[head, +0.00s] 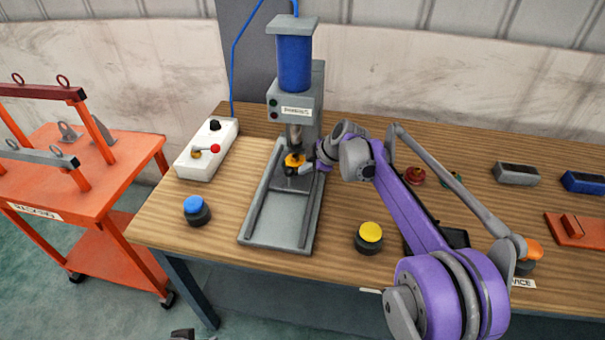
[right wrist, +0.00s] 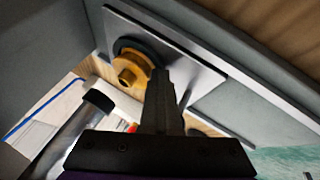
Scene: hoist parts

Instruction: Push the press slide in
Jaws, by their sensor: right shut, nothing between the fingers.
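The press (head: 313,112) stands at the back of the bench, with a blue cylinder (head: 294,64) on top. A grey channel (head: 273,238) runs from under it toward the bench's front edge. The press slide, a flat grey plate (right wrist: 195,75), bears an orange-yellow part in a black ring (right wrist: 130,70); this part also shows in the head view (head: 294,160), under the ram. My right gripper (head: 310,170) is shut and empty, close beside the part at the slide. In the right wrist view its fingers (right wrist: 161,78) overlap the plate; contact is unclear. A dark bit at the head view's bottom edge may be my left gripper.
A white control box (head: 207,160) with a red-knobbed lever stands left of the press. A blue button (head: 195,207) and a yellow button (head: 369,234) flank the channel. An orange cart (head: 130,150) stands left of the bench. More parts lie right of my right arm.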

